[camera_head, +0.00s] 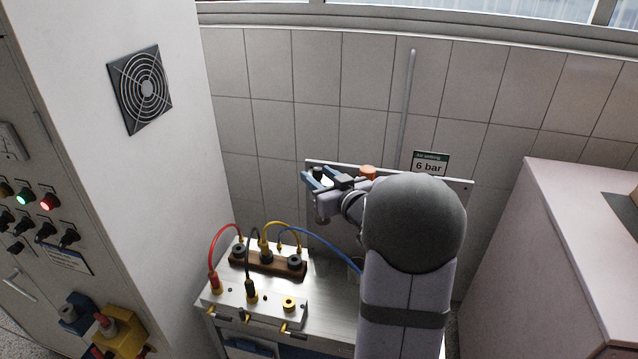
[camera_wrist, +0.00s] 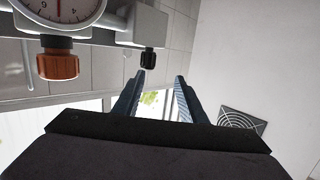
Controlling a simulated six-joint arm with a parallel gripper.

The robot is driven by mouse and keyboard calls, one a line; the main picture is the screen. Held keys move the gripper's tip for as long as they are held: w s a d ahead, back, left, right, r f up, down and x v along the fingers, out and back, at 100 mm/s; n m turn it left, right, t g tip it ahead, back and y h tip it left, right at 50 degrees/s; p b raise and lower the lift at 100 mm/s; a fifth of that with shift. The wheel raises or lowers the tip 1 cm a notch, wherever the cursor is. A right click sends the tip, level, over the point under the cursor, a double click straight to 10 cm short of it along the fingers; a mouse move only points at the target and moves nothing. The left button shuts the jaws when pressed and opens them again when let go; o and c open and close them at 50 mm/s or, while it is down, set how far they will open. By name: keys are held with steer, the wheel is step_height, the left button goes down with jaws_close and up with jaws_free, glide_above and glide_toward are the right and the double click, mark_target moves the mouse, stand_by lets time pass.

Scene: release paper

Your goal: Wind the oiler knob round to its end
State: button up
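A small ribbed black knob (camera_wrist: 148,59) sits on the grey air unit (camera_wrist: 110,27) in the wrist view. A larger orange-brown knob (camera_wrist: 58,66) is left of it, beside a round gauge (camera_wrist: 62,8). No label shows which knob is the oiler's. My gripper (camera_wrist: 161,79) is open, with nothing between its fingers. The black knob is just beyond the tip of the finger on the left. In the head view my gripper (camera_head: 315,180) is at the wall unit, with a black knob (camera_head: 317,172) by its blue fingers and the orange knob (camera_head: 368,172) to the right. My arm hides much of the unit.
A "6 bar" sign (camera_head: 430,163) is on the wall behind. Below, a bench (camera_head: 325,295) holds a socket box (camera_head: 262,303) with red, black, yellow and blue cables. A tall white cabinet (camera_head: 150,190) stands left, a pinkish cabinet (camera_head: 550,260) right.

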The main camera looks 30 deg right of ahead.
mark_target(319, 175)
steer(key=f+m+h+b, duration=0.1)
steer(key=s+h+b, duration=0.1)
steer(key=h+b, duration=0.1)
steer(key=f+m+t+h+b, duration=0.1)
steer(key=shift+s+d+f+m, duration=0.25)
steer(key=shift+s+f+m, duration=0.05)
steer(key=shift+s+f, duration=0.1)
steer(key=shift+w, duration=0.1)
steer(key=shift+w+d+r, duration=0.1)
steer(key=shift+w+d, duration=0.05)
steer(key=shift+w, duration=0.35)
steer(key=shift+p+x, duration=1.45)
steer(key=shift+x, duration=1.6)
steer(key=shift+c, duration=0.7)
steer(key=shift+d, duration=0.1)
jaws_close()
